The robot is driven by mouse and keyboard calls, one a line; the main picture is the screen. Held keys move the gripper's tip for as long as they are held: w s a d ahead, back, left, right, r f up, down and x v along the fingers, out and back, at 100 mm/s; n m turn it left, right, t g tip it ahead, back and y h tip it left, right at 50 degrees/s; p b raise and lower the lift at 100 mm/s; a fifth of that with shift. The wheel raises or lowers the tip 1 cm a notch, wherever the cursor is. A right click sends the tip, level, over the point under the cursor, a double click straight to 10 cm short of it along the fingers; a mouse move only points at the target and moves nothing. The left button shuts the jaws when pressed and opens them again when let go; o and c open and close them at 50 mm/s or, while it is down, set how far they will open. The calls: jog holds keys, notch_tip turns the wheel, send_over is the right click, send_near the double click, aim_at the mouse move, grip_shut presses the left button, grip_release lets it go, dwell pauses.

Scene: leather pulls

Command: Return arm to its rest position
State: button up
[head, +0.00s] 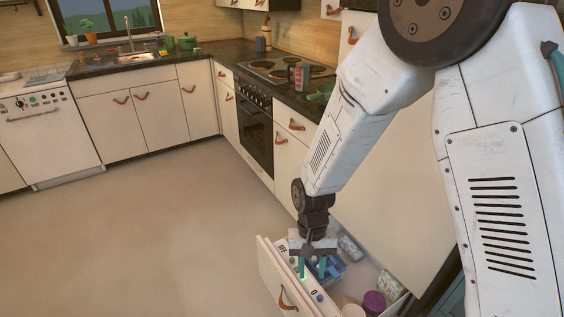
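My arm reaches down from the upper right, and my gripper (312,268) is low over the open drawer (270,267) at the bottom centre. Its two teal fingers point down and stand apart, with nothing clearly held between them. A blue item (333,268) lies in the drawer just beside and behind the fingers; whether they touch it I cannot tell.
The drawer also holds a purple-lidded jar (374,301) and patterned items (350,247). The drawer front has a leather pull (288,299). An oven (256,130) and counter with a cup (301,76) stand behind. The floor (130,230) to the left is clear.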

jog(key=s+d+r+t, duration=0.1)
jog(key=s+d+r, duration=0.4)
jog(key=r, duration=0.5)
jog(key=s+d+r+t, duration=0.2)
jog(key=s+d+r, duration=0.4)
jog(key=r, duration=0.4)
jog(key=s+d+r+t, duration=0.1)
jog(key=s+d+r, duration=0.4)
jog(key=d+r, duration=0.3)
notch_tip(320, 180, up, 3)
jog(key=shift+s+f+t, duration=0.15)
jog(key=shift+s+t, duration=0.15)
jog(key=shift+s, duration=0.05)
